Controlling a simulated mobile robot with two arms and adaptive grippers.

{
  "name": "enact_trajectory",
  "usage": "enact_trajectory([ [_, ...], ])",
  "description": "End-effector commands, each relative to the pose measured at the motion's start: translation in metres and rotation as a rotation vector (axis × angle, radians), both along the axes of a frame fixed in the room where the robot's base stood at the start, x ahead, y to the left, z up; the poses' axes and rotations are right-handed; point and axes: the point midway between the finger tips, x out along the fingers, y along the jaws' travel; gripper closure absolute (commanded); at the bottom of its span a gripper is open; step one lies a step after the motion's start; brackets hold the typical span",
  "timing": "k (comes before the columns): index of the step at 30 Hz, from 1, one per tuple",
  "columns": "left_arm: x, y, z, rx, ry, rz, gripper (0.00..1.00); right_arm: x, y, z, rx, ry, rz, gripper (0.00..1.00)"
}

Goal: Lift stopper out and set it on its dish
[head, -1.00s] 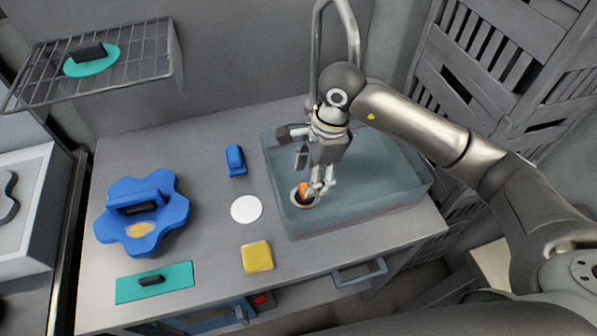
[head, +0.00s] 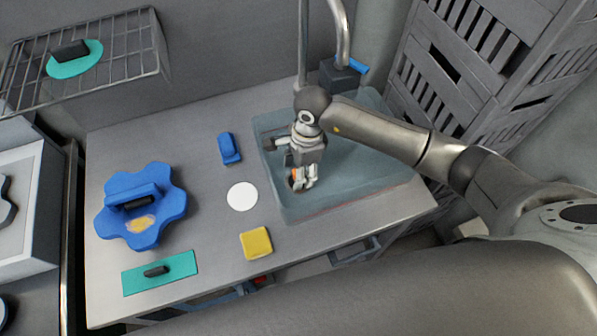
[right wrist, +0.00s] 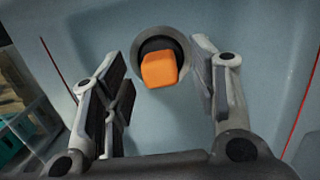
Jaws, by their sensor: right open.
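The stopper (right wrist: 159,70) shows an orange block-shaped grip. It sits in a dark round drain with a grey metal ring (right wrist: 182,48) in the floor of the blue-grey basin (head: 355,185). My right gripper (right wrist: 165,85) is open, with one finger on each side of the orange grip and gaps between them and it. In the head view my right gripper (head: 304,184) hangs over the drain and hides most of the stopper. A flat white round dish (head: 242,196) lies on the counter left of the basin. My left gripper is not in view.
On the counter are a yellow sponge (head: 256,243), a blue handled item (head: 229,148), a blue flower-shaped piece (head: 165,212) and a teal plate with a black handle (head: 180,269). A tap (head: 342,72) stands behind the basin. A wire rack (head: 115,65) hangs upper left.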

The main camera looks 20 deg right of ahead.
Motion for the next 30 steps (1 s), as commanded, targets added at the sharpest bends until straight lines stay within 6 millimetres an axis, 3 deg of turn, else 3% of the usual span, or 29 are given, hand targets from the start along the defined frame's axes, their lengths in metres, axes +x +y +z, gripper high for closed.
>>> enact_trajectory([
  [3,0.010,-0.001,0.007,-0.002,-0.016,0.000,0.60,0.000,0.001,-0.011,0.000,0.002,-0.001,0.46],
  [11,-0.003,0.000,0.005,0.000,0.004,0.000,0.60,0.000,0.002,-0.016,0.000,-0.001,0.000,0.46],
  [24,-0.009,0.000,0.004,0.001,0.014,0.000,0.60,0.000,0.001,-0.015,0.000,-0.001,0.000,1.00],
  [30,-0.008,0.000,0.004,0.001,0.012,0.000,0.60,0.000,0.001,-0.015,0.000,-0.001,0.000,1.00],
])
